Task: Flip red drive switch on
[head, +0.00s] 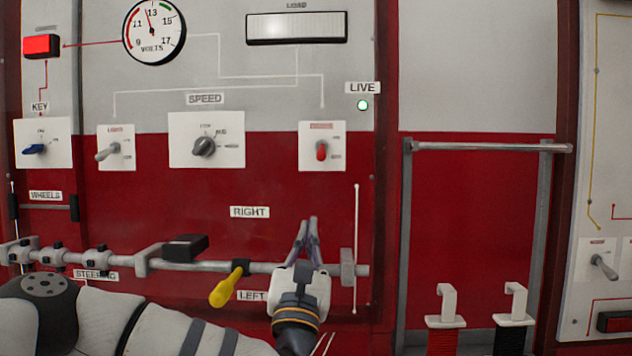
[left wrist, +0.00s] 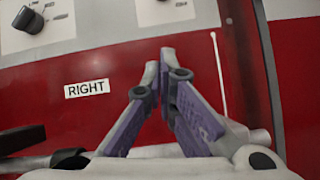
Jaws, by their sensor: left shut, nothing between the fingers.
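The red drive switch (head: 321,151) sits on a small white plate (head: 336,158) at the right of the panel, under the green LIVE lamp (head: 362,105). Its red lever appears to hang downward. My left gripper (head: 308,222) is below the switch, its fingers pointing up and closed together with nothing between them. A clear gap of red panel lies between fingertips and switch. In the left wrist view the shut fingertips (left wrist: 166,55) point toward the lower edge of a white plate (left wrist: 165,10) at the top; the lever itself is out of that view. My right gripper is not seen.
A grey horizontal steering bar (head: 210,266) with a yellow handle (head: 226,287) runs behind my left gripper. The speed knob (head: 204,146) and a grey toggle (head: 108,151) lie left of the red switch. A metal rail (head: 490,147) stands to the right. The red panel above the fingers is clear.

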